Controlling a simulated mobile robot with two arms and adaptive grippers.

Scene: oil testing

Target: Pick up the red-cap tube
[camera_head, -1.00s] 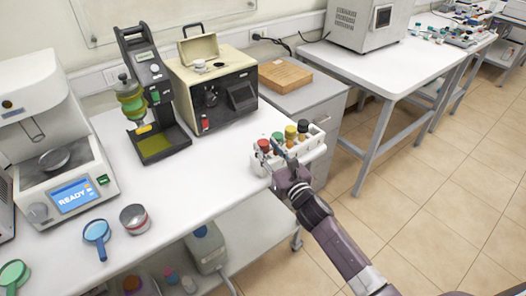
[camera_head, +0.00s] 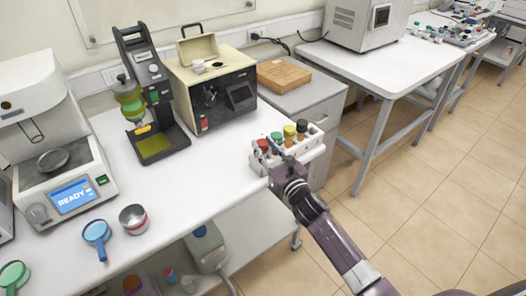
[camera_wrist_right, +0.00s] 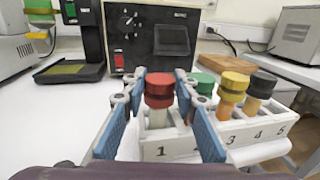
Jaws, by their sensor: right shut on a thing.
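The red-cap tube (camera_wrist_right: 159,90) stands upright in the slot marked 1 of a white numbered rack (camera_wrist_right: 240,134). Its red cap (camera_head: 262,144) also shows in the head view, at the rack's left end. My right gripper (camera_wrist_right: 160,80) has its two blue-padded fingers on either side of the tube, near the cap, and is shut on it. In the head view the right gripper (camera_head: 270,156) is at the rack's front left. The tube's lower part is hidden in the rack. My left gripper is not in view.
Green (camera_wrist_right: 203,83), yellow (camera_wrist_right: 233,86) and black (camera_wrist_right: 262,84) caps top the neighbouring tubes, close to the right finger. A beige-and-black tester (camera_head: 212,88) stands behind the rack. The bench's front edge is close by. White bench left of the rack is clear.

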